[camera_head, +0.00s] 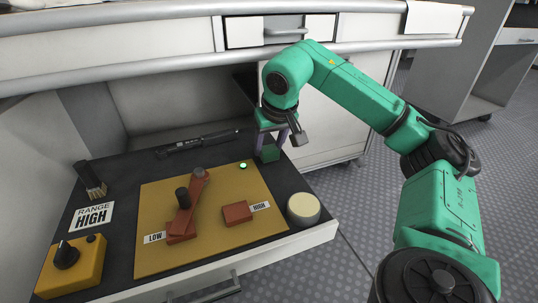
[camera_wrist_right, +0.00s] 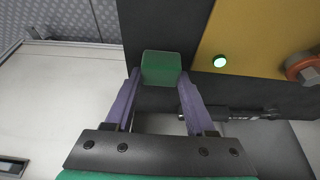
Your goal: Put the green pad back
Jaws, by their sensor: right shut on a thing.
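The green pad (camera_head: 269,154) is a small dark green block at the back right edge of the black worktop. My right gripper (camera_head: 271,143) reaches down over it and is shut on it. In the right wrist view the green pad (camera_wrist_right: 161,68) sits between the tips of the two purple fingers (camera_wrist_right: 158,88). The pad is over the black surface near its edge; I cannot tell whether it touches the surface. My left gripper is not in view.
The yellow board (camera_head: 155,215) carries a red lever switch (camera_head: 190,205), LOW and HIGH labels and a lit green lamp (camera_head: 243,166).

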